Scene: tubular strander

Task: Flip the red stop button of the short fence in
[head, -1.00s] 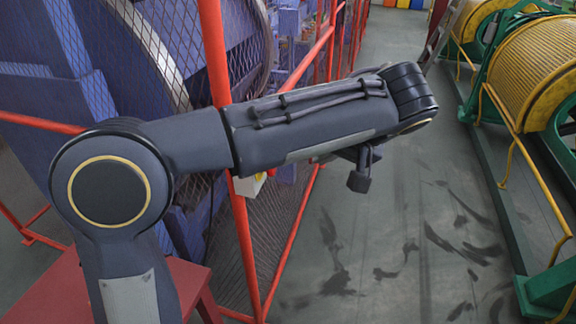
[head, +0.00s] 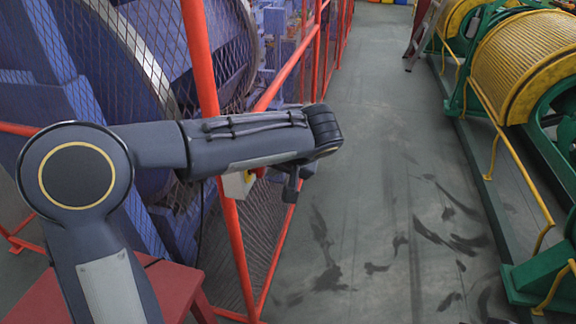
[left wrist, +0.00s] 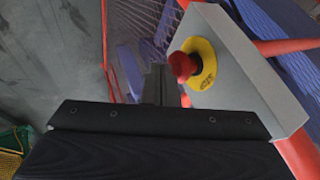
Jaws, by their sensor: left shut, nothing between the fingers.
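The red stop button (left wrist: 183,66) sits on a round yellow plate on the front of a pale grey box (left wrist: 237,65), seen in the left wrist view. In the head view the box (head: 237,185) shows partly below my left forearm, at the red fence post. My left gripper (left wrist: 160,80) is shut and empty, its dark fingers just left of the button in the wrist view. I cannot tell whether the fingers touch the button. In the head view part of this gripper (head: 291,188) hangs below the wrist. My right gripper is not in view.
The red mesh fence (head: 203,70) runs along the left, with large blue machinery behind it. A red table (head: 165,285) stands at the lower left. Green machines with yellow drums (head: 525,60) and a yellow rail line the right. The grey floor between is clear.

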